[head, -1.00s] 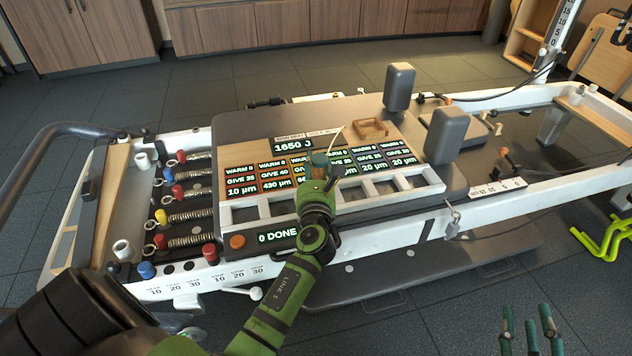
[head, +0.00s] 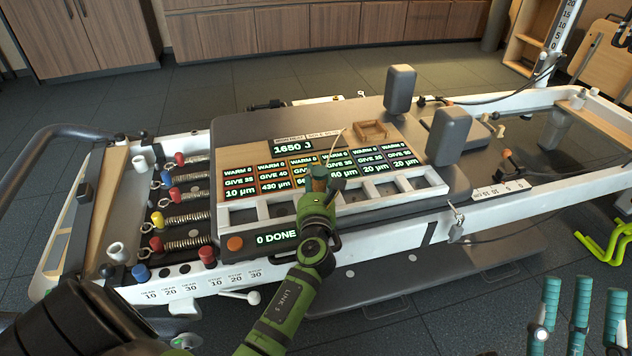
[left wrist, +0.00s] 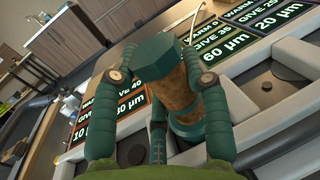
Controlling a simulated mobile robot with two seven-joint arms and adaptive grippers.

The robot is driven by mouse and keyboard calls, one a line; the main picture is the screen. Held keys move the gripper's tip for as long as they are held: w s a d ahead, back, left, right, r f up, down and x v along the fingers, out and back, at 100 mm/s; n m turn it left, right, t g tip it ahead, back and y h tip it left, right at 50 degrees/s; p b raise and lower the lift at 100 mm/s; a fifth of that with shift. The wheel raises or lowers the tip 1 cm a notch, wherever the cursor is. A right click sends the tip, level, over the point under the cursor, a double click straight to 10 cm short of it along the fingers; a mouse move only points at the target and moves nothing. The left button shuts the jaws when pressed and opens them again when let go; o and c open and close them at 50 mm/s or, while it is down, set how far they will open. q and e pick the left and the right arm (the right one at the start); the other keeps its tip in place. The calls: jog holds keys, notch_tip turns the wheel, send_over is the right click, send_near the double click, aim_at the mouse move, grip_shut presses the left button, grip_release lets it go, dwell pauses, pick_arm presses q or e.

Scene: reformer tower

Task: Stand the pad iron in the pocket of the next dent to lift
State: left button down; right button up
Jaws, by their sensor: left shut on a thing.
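The pad iron (left wrist: 172,82) has a teal faceted cap and a mottled brown body. My left gripper (left wrist: 165,82) is shut around it, with fingers on both sides. In the head view my left gripper (head: 318,182) is over the middle of the panel, hiding part of the third and fourth columns. The iron's lower end is near the pocket row; I cannot tell whether it is inside a pocket. Bare pockets show left (head: 241,216) and right (head: 381,188) of the gripper. My right gripper (head: 580,315) is at the lower right, fingers spread and empty.
The panel reads 1650 J and 0 DONE (head: 277,238). Visible labels include 10, 430, 60 and 20 µm. A small wooden tray (head: 371,131) lies behind the labels. Two grey pads (head: 447,137) stand at the right. Springs (head: 187,219) are at the left.

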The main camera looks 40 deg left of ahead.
pick_arm(q)
jog(key=c, duration=1)
grip_release()
jog(key=shift+f, duration=0.15)
jog(key=o, duration=0.4)
